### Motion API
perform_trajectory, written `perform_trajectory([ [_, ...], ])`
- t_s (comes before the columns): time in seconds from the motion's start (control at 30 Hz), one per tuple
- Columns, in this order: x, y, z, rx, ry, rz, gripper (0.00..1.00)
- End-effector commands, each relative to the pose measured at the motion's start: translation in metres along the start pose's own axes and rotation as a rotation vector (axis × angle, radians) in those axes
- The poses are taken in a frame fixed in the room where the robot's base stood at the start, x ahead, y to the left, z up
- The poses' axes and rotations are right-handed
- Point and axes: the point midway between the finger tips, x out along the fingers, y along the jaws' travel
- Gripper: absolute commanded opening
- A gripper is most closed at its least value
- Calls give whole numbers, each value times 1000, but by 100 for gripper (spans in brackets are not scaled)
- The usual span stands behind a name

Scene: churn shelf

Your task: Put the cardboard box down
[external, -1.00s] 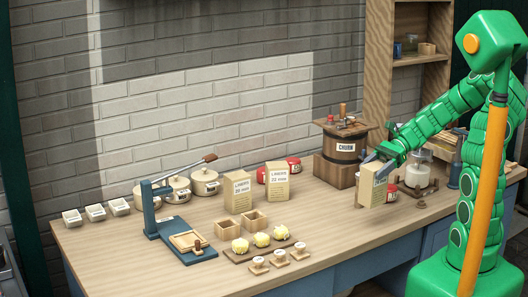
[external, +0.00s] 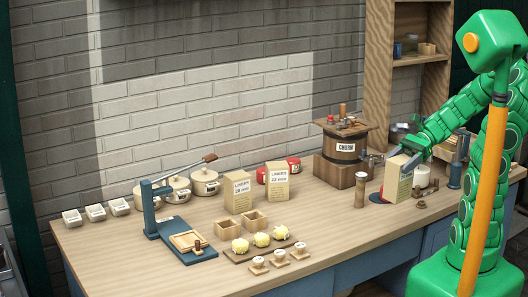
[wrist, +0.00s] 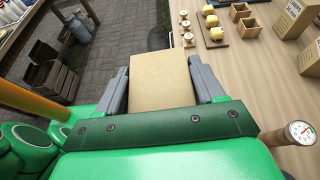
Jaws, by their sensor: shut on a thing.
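The cardboard box (external: 398,181) is a tan carton with a printed label, held upright by my gripper (external: 410,164) at the right part of the bench. In the wrist view its plain tan face (wrist: 160,82) fills the space between the two grey fingers (wrist: 161,88), which press on its sides. I cannot tell whether its base touches the bench top (external: 320,215) or hangs just above it.
A wooden cylinder with a dial (external: 361,189) stands just left of the box; its dial also shows in the wrist view (wrist: 301,132). The churn (external: 345,150) stands behind. Two similar labelled boxes (external: 238,190) stand further left. Bench space left of the cylinder is clear.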

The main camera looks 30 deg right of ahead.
Motion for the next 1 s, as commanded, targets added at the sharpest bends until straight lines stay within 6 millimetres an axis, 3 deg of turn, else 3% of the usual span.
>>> perform_trajectory([
  [0.5,-17,0,42,-4,3,-2,10],
  [1.0,-12,-65,32,52,-1,-127,10],
])
